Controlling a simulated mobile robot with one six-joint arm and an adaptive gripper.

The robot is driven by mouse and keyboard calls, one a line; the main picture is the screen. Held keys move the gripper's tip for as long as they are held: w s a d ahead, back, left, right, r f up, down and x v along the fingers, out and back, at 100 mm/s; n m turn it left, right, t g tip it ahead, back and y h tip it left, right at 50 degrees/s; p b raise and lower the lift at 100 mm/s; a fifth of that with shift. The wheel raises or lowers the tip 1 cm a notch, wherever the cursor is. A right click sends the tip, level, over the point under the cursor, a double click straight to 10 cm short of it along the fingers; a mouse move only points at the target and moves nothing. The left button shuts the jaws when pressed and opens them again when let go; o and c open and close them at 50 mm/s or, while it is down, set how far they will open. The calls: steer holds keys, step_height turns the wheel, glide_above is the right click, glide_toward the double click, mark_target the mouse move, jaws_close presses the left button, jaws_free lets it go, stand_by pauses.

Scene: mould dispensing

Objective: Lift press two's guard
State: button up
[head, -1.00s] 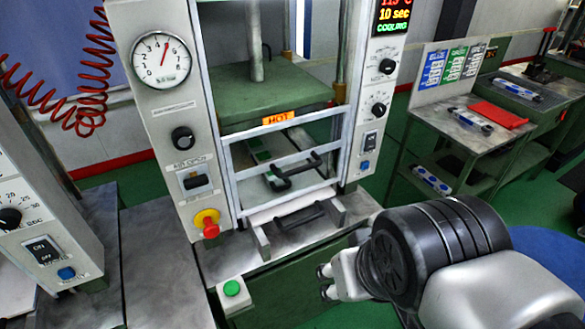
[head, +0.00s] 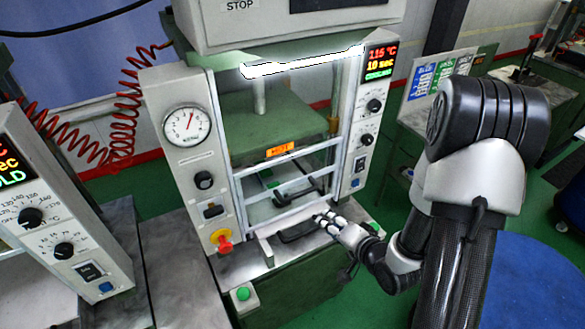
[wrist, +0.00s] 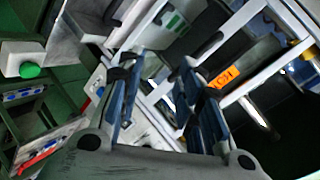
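The press in the middle of the head view has a white barred guard (head: 300,153) down across its front opening. A black handle (head: 298,196) sits on the guard's lower part. A second dark handle (head: 298,232) lies below it, at the press's front ledge. My gripper (head: 328,217) is just right of and in front of the two handles, seemingly touching neither. In the wrist view my gripper (wrist: 160,88) has its two fingers apart with nothing clearly between them. The guard's bars (wrist: 245,88) and the orange HOT sign (wrist: 224,77) show beyond the fingers.
A red emergency knob (head: 224,243) and a green button (head: 243,293) are at the press's lower left. Another control cabinet (head: 70,225) stands at left.

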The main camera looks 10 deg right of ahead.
steer(key=s+a+r+m+t+y+p, duration=0.1)
steer(key=s+r+m+t+p, duration=0.1)
steer(key=s+m+p, duration=0.15)
steer(key=m+t+b, duration=0.1)
steer(key=m+b, duration=0.1)
steer(key=b, duration=0.8)
glide_toward(299, 196)
steer(key=x, duration=1)
steer(key=shift+w+a+f, duration=0.15)
steer(key=shift+w, duration=0.2)
steer(key=shift+c, duration=0.3)
jaws_close()
